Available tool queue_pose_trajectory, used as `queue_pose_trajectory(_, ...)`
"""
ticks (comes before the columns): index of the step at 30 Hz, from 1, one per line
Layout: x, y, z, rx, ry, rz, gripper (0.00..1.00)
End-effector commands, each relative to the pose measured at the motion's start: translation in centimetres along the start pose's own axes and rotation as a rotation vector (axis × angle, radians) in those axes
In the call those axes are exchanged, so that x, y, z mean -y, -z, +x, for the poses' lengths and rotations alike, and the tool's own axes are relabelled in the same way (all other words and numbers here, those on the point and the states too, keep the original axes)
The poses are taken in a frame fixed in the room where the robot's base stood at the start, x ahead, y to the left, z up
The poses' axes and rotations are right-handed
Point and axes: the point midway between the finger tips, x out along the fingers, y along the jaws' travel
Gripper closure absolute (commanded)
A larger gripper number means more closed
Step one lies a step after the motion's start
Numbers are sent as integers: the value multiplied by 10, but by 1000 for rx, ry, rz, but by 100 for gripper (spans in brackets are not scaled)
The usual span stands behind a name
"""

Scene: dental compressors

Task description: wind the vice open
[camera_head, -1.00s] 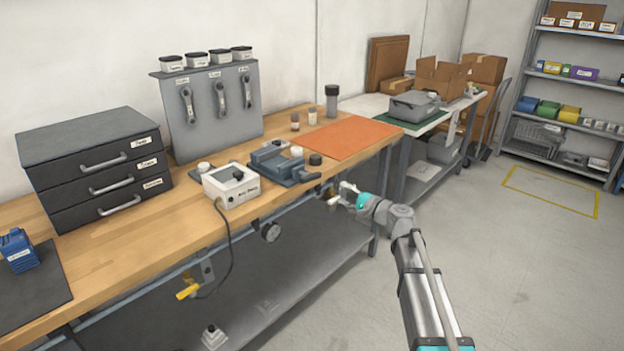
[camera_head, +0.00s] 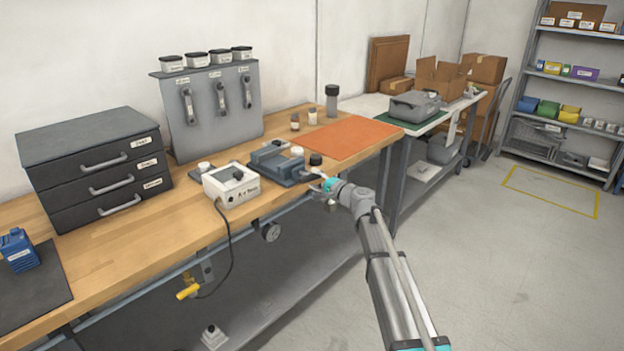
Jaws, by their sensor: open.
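The grey-blue vice (camera_head: 274,162) sits on the wooden bench near its front edge, beside a white box with a black knob. Its handle end lies toward the front edge, where my gripper now covers most of it. My gripper (camera_head: 318,183) is open, at the bench's front edge just right of the vice. Its fingertips are small here, and I cannot tell whether they touch the handle. A dark round knob or cap (camera_head: 315,159) stands just behind the gripper.
The white control box (camera_head: 231,186) stands left of the vice, its cable hanging over the front edge. An orange mat (camera_head: 347,138) lies clear to the right. Small jars (camera_head: 295,122) stand behind. A drawer cabinet (camera_head: 92,165) fills the left. The floor at right is free.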

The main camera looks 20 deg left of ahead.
Motion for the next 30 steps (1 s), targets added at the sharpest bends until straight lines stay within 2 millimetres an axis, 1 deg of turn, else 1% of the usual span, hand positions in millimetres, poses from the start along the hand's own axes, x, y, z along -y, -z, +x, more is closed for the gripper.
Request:
queue_pose_trajectory(1, 0, 1, 5, 0, 0, 0, 37)
queue_pose_trajectory(6, 0, 0, 11, 0, 0, 0, 37)
queue_pose_trajectory(15, 0, 0, 12, 0, 0, 0, 37)
queue_pose_trajectory(17, 0, 0, 12, 0, 0, 0, 46)
queue_pose_trajectory(18, 0, 0, 12, 0, 0, 0, 54)
queue_pose_trajectory(20, 0, 0, 12, 0, 0, 0, 65)
queue_pose_trajectory(21, 0, 0, 12, 0, 0, 0, 72)
queue_pose_trajectory(25, 0, 0, 12, 0, 0, 0, 97)
queue_pose_trajectory(26, 0, 0, 12, 0, 0, 0, 100)
queue_pose_trajectory(30, 0, 0, 12, 0, 0, -5, 100)
